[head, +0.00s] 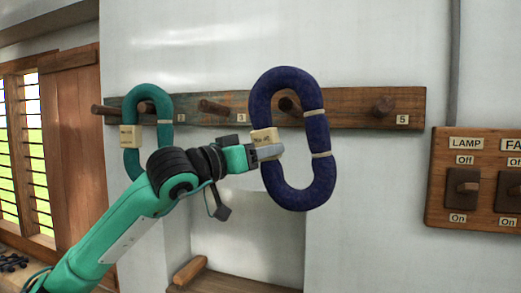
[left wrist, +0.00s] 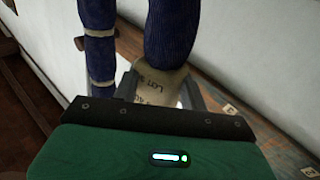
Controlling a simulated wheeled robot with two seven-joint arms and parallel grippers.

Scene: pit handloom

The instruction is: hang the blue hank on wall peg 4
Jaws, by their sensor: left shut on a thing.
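The blue hank (head: 318,128) is a dark blue upright loop with pale ties and a cream tag (head: 263,137). My left gripper (head: 268,152) is shut on its left side at the tag. The hank and tag (left wrist: 165,84) also show between the fingers in the left wrist view. In the head view, wall peg 4 (head: 289,105) shows through the upper part of the loop's opening. I cannot tell whether the loop is around the peg or only in front of it. The peg's number label is hidden. My right gripper is not in view.
A wooden rail (head: 345,108) carries the pegs. A teal hank (head: 131,100) with a tag hangs at left. Peg 3 (head: 213,108) and peg 5 (head: 383,106) are bare. A switch board (head: 440,185) is at right; a wall niche (head: 250,235) lies below.

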